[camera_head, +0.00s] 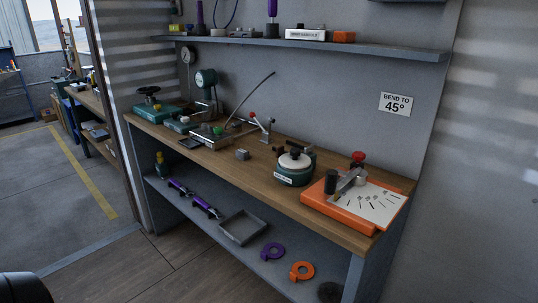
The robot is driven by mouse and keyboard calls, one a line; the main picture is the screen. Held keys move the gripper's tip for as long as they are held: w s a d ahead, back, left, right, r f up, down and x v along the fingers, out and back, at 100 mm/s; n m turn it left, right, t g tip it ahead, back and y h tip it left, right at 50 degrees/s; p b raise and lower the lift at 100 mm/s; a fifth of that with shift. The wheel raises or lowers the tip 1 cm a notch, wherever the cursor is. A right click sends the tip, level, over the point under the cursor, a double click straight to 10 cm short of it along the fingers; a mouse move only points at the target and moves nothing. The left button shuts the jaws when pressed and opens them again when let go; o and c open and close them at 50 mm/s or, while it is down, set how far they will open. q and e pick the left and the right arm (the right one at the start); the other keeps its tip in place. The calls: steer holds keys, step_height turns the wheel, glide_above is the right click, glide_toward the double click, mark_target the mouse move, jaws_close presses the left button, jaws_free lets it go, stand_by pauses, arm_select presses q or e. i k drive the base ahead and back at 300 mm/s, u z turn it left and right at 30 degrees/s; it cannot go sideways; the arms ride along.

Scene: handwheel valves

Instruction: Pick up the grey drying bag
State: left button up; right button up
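A small grey block-shaped item (242,154) sits on the wooden bench top (335,228), near its front edge and left of the teal pot. It may be the grey drying bag, but it is too small to tell. No other thing in view is clearly a bag. Neither of my grippers can be made out; only a dark rounded shape shows at the lower left corner.
A teal pot with a white lid (294,168) and an orange bending jig (351,199) stand to the right on the bench. A metal plate fixture (209,136) stands to the left. The lower shelf holds a grey tray (243,228) and orange and purple rings. Open floor lies left.

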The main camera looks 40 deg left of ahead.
mark_target(241, 154)
steer(key=z, duration=0.05)
steer(key=i, duration=0.3)
steer(key=u, duration=0.9)
